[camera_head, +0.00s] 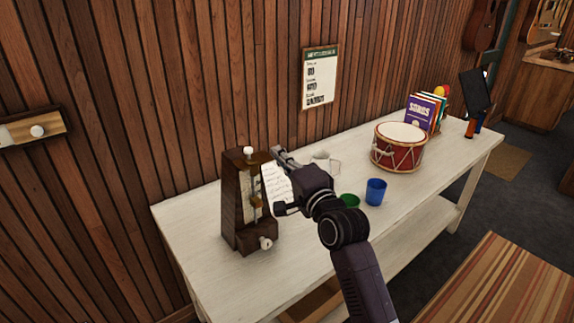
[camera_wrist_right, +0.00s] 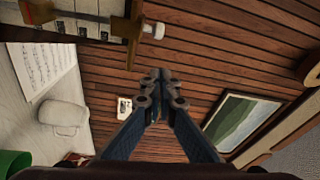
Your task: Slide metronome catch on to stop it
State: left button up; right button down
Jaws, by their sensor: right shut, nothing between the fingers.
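The metronome (camera_head: 235,205) is a dark wooden tapered case standing upright at the near left of the white table. It has a pale scale face, a brass-coloured weight (camera_head: 256,203), a white knob on top (camera_head: 248,150) and a pale knob low on its front. In the right wrist view, a brown wooden cross-shaped part of it (camera_wrist_right: 128,27) with a white tip shows at upper left. My right gripper (camera_head: 279,154) is shut and empty, just right of the metronome's top. Its fingertips (camera_wrist_right: 160,78) meet in the wrist view, apart from that part. I cannot clearly identify the catch. My left gripper is not in view.
On the white table (camera_head: 200,215) are a sheet of music (camera_head: 274,184), a green cup (camera_head: 349,201), a blue cup (camera_head: 376,191), a red drum (camera_head: 398,150) and songbooks (camera_head: 422,113). The wooden wall (camera_head: 200,80) stands close behind. The table's front left is clear.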

jog(key=s+d+f+n+g+h, duration=0.25)
jog(key=s+d+f, duration=0.35)
jog(key=s+f, duration=0.55)
jog(key=s+d+f+n+g+h, duration=0.2)
jog(key=s+d+f+n+g, duration=0.25)
jog(key=s+f, duration=0.7)
jog(key=s+d+f+n+g+h, duration=0.25)
jog(key=s+d+f, duration=0.3)
jog(key=s, duration=0.55)
jog(key=s+d+f+n+g+h, duration=0.1)
jog(key=s+d+f+n+g, duration=0.35)
jog(key=s+f, duration=0.6)
jog(key=f, duration=1)
jog(key=s+f, duration=0.2)
jog(key=f, duration=1)
jog(key=s+d+f+g, duration=0.1)
jog(key=s+d+f, duration=0.2)
jog(key=s+f, duration=1.3)
jog(key=shift+s+m+g, duration=0.3)
jog(key=shift+s+g, duration=0.05)
jog(key=shift+g, duration=0.05)
